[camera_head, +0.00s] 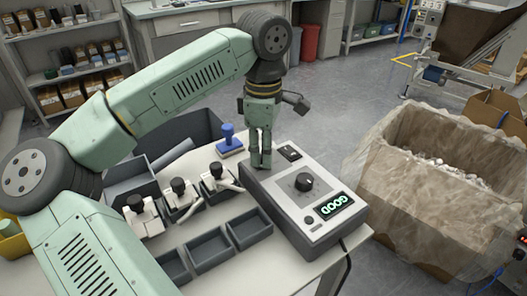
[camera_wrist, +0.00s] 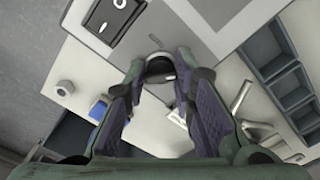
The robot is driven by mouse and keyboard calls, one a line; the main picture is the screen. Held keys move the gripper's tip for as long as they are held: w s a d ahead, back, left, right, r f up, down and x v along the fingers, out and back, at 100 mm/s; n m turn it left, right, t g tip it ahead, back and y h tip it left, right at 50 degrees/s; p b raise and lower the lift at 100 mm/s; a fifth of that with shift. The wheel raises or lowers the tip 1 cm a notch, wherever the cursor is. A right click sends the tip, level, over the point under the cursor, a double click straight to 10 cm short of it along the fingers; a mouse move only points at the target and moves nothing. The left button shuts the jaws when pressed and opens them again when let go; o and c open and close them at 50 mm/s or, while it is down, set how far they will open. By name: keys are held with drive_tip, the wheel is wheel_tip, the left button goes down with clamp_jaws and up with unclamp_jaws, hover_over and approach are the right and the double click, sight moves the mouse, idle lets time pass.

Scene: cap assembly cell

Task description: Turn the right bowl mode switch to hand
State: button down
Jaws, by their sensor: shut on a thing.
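A grey control box (camera_head: 325,225) stands on the bench, with a large black dial (camera_head: 304,181), a lit display (camera_head: 334,205) and a black rocker switch (camera_head: 290,152). My gripper (camera_head: 260,162) points down at the far left corner of this box. In the wrist view its fingers (camera_wrist: 161,72) close around a small round dark knob (camera_wrist: 159,65) with a pale ring, at the edge of the box. No bowl or hand marking is legible. The rocker switch also shows in the wrist view (camera_wrist: 117,8).
Left of the box are a blue-handled stamp (camera_head: 228,138), several white clamps with black knobs (camera_head: 183,196) and dark empty trays (camera_head: 209,250). A lined carton (camera_head: 440,185) stands on the floor at right.

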drive_tip(key=shift+s+m, duration=0.1)
drive_tip(key=shift+m, duration=0.9)
drive_tip(key=c, duration=1.3)
unclamp_jaws()
wheel_tip(320, 180, up, 12)
